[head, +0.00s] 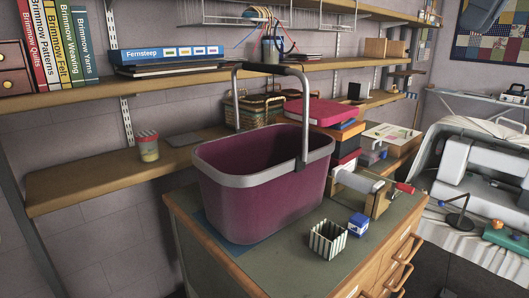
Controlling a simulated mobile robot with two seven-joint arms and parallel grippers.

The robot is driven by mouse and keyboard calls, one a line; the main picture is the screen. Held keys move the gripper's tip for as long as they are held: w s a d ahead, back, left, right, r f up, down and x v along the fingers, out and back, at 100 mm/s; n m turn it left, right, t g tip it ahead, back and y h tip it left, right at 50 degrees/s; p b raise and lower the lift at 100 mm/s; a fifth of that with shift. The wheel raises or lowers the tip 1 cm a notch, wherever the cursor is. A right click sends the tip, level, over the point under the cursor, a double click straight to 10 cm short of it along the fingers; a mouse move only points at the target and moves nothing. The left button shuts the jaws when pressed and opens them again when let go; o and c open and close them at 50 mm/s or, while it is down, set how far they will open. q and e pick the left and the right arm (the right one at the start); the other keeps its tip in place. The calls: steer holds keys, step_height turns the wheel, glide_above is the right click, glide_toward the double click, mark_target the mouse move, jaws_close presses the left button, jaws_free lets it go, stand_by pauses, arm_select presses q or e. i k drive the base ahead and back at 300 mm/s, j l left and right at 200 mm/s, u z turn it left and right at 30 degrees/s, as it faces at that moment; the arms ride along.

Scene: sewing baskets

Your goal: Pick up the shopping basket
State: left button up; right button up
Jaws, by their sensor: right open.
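The shopping basket (250,205) is a deep maroon tub with a grey rim. It stands upright on the near left part of the green-topped cabinet, partly over a flat blue sheet (220,238). Its dark grey handle (272,70) is raised in an arch above the rim. No gripper touches the visible basket or handle. My left gripper is not in view.
A striped pot (328,240) and a small blue box (358,225) stand right of the basket. A bench tool with a red handle (404,188) is behind them. Shelves (90,185) run close behind. A sewing machine (475,165) stands at right.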

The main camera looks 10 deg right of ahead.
mark_target(256, 183)
steer(key=i+j, duration=0.45)
steer(key=i, duration=0.15)
steer(key=i+j, duration=0.5)
steer(key=i, duration=0.1)
